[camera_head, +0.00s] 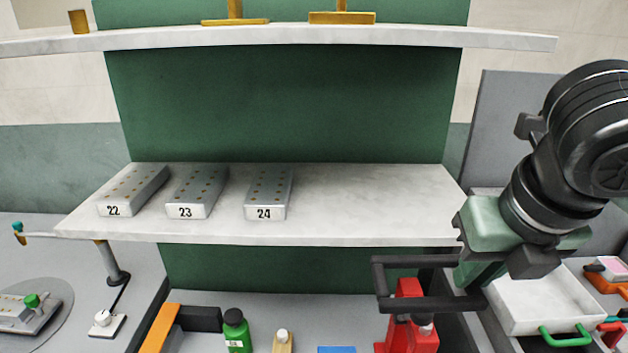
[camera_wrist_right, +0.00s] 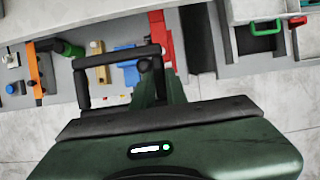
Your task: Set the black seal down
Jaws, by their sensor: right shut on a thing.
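The black seal (camera_head: 418,262) is a rectangular open ring. My right gripper (camera_head: 474,274) is shut on its right side and holds it out to the left, in front of the white shelf's front right edge. In the right wrist view the seal (camera_wrist_right: 82,88) shows left of the green fingers (camera_wrist_right: 160,85), over the bench objects. It looks raised above the bench; its exact height I cannot tell. My left gripper is not in view.
A red device (camera_head: 408,325) appears below the seal. The white shelf (camera_head: 370,205) carries silver blocks 22 (camera_head: 135,190), 23 and 24 on its left; its right half is clear. A green bottle (camera_head: 237,330), a blue block (camera_head: 336,349) and a white tray (camera_head: 535,300) stand lower down.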

